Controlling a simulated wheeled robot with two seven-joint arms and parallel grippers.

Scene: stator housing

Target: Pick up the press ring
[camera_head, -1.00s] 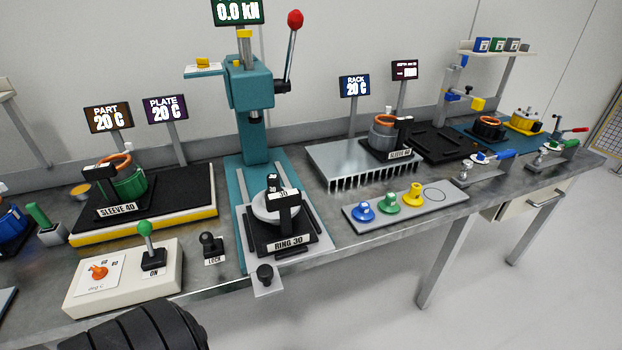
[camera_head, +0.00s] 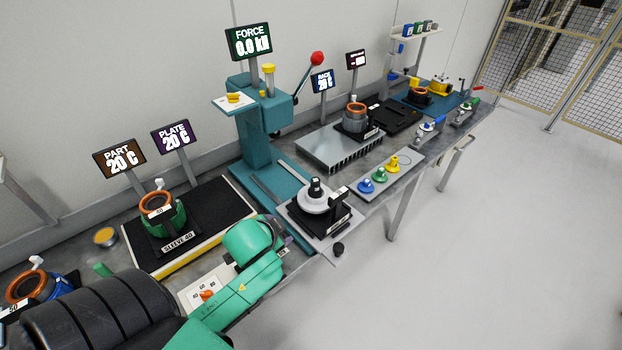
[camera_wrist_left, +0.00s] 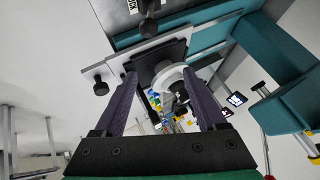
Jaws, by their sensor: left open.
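A pale grey-white ring (camera_head: 314,199) with a black post in its middle sits on the black fixture (camera_head: 322,222) at the foot of the teal press. I take it for the press ring; its front label is turned away from clear reading. In the left wrist view the ring (camera_wrist_left: 173,76) shows beyond my fingertips, between them in the picture. My left gripper (camera_wrist_left: 160,76) is open and empty, its two dark purple fingers spread. In the head view my green left arm reaches toward the press, and its fingers are mostly hidden. My right gripper is not in view.
The teal press (camera_head: 255,125) with its red-knobbed lever stands behind the ring. A black plate with a green sleeve (camera_head: 165,220) is to the left. A tray of coloured knobs (camera_head: 385,178) is to the right.

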